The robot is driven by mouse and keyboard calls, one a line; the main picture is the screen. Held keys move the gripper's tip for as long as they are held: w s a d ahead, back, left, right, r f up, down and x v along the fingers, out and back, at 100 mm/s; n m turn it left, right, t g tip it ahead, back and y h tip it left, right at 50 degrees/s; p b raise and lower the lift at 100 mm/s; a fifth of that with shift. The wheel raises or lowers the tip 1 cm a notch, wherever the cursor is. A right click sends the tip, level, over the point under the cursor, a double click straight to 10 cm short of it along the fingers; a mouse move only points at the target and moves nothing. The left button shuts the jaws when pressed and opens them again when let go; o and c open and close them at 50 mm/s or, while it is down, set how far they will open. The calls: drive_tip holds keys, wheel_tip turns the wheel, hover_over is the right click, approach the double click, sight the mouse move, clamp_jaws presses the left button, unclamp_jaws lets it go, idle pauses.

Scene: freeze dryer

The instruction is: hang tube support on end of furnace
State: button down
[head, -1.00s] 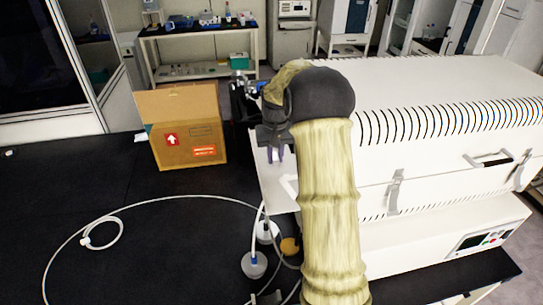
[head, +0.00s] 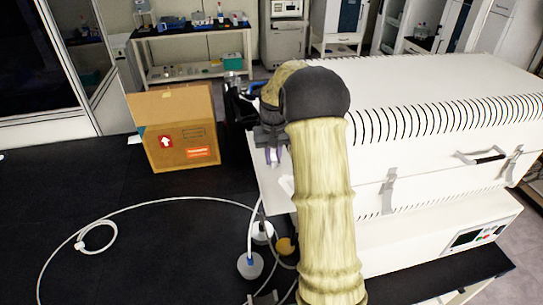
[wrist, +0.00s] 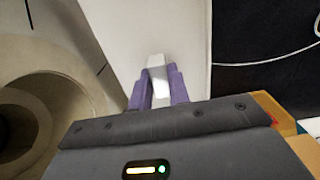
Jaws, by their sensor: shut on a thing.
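The furnace (head: 430,130) is a large white box with a slotted top and front latches, at the right of the head view. Its end face carries a round, stepped beige opening (wrist: 18,115) at the left of the wrist view. My gripper (wrist: 157,72), with purple fingers, is shut on a pale grey-white piece (wrist: 157,63), which I take to be the tube support. Only a short block of it shows between the fingers. In the head view my gripper (head: 273,155) is beside the furnace's left end, with my arm hiding part of that end. I cannot tell whether the piece touches the furnace.
A cardboard box (head: 180,125) stands on the black bench left of my gripper. A white hose (head: 130,208) loops over the bench, and white-capped fittings (head: 250,265) sit near my arm. The bench between box and hose is clear. Shelves with labware (head: 190,50) are behind.

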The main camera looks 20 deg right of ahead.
drive_tip(key=shift+w+r, duration=0.1)
drive_tip(key=shift+d, duration=0.2)
drive_tip(key=shift+s+a, duration=0.2)
drive_tip(key=shift+a, duration=0.35)
drive_tip(key=shift+d, duration=0.1)
drive_tip(key=shift+s, duration=0.1)
drive_tip(key=shift+w+d+p, duration=0.25)
drive_tip(key=shift+d+p, duration=0.05)
drive_tip(key=shift+p, duration=0.05)
drive_tip(key=shift+s+d+p, duration=0.15)
drive_tip(key=shift+d+p, duration=0.05)
drive_tip(key=shift+d, duration=0.3)
drive_tip(key=shift+s+d+p, duration=0.15)
drive_tip(key=shift+d, duration=0.35)
idle(0.9)
drive_tip(key=shift+f+b, duration=0.35)
drive_tip(key=shift+f, duration=0.35)
idle(0.8)
idle(0.4)
